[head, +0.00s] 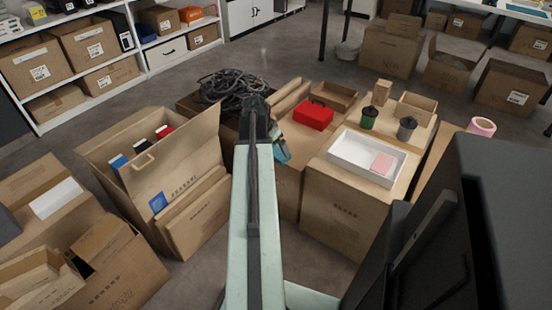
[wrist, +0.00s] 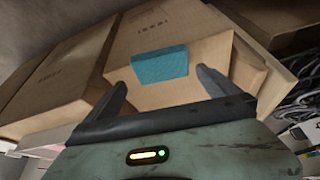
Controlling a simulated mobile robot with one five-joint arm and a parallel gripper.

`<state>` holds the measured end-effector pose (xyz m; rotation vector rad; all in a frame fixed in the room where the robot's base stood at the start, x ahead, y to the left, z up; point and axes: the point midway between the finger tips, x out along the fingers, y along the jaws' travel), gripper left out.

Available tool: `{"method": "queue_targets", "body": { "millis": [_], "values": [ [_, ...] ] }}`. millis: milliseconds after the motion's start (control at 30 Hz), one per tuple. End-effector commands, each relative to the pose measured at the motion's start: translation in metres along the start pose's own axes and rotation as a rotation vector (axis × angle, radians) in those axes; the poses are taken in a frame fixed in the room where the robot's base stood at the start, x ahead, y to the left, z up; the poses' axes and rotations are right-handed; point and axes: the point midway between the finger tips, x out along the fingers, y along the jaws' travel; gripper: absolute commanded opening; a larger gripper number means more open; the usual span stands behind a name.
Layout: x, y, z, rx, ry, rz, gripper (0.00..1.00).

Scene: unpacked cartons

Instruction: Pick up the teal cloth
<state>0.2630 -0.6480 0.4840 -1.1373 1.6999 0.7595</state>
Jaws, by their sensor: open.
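The teal cloth (wrist: 160,65) shows in the wrist view as a folded, flat block against a brown carton. It lies between the lines of my two fingers, and no contact with them can be made out. In the head view the teal cloth (head: 282,152) is partly hidden behind my arm, beside the middle cartons. My gripper (wrist: 161,78) is open and empty, its fingers spread wider than the cloth. In the head view my arm hides the fingertips.
A carton with a red box (head: 312,115) stands right of my arm, near a white tray (head: 364,158) with a pink block. Black cables (head: 232,88) are coiled in a box behind. An open carton (head: 150,180) stands left. Grey floor shows between the cartons.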

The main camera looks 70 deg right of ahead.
Motion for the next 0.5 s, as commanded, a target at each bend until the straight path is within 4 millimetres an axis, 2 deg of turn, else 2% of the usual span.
{"method": "queue_targets", "body": {
  "millis": [167,400,500],
  "values": [
    [0.009,-0.002,0.002,-0.003,0.0,-0.001,1.0],
    [0.05,-0.004,0.003,-0.003,0.0,-0.001,1.0],
    [0.055,-0.004,0.002,-0.004,-0.001,-0.002,1.0]
  ]
}}
